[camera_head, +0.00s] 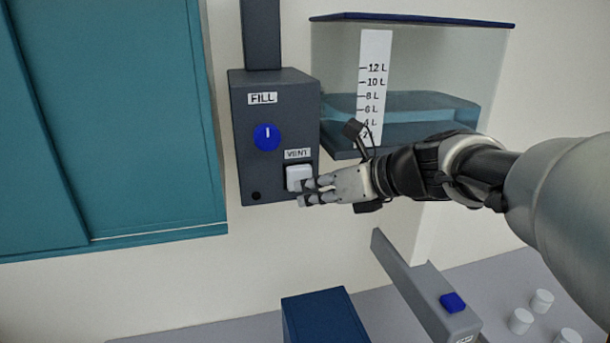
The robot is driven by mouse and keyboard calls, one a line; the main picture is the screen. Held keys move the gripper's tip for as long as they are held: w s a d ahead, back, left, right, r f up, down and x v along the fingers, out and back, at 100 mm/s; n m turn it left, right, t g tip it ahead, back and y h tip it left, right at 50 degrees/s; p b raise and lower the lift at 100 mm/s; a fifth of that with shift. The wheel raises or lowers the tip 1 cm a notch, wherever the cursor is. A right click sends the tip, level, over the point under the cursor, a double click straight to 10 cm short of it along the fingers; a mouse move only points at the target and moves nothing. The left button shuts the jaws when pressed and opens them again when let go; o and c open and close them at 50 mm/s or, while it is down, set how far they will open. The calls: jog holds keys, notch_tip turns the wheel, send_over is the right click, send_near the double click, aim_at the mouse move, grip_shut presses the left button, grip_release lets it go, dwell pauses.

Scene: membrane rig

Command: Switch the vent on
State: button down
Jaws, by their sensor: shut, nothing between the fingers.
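The vent switch (297,174) is a white rocker under the VENT label on the dark grey control box (248,165). My gripper (306,192) is shut and empty, with its fingertips at the lower right part of the switch. The fingers overlap the switch's lower right edge in this view; I cannot tell whether they touch it. The switch's lower right corner is hidden behind the fingers, and its tilt is too small to read. A blue FILL knob (266,138) with a white mark pointing up sits above it on the same box.
A clear tank (420,60) with litre marks and blue water stands right of the box. Teal cabinet doors (120,120) are on the left. Below are a dark blue box (322,318), a grey bar with a blue button (452,302), and several white cups (521,320).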

jog(key=shift+w, duration=0.15)
dwell(0.4)
jog(key=shift+w+a+p, duration=0.1)
jog(key=shift+w+p, duration=0.2)
jog(key=shift+p, duration=0.1)
jog(key=shift+s, duration=0.4)
jog(key=s+d, duration=0.1)
jog(key=s, duration=0.4)
jog(key=shift+s+d, duration=0.4)
dwell(0.3)
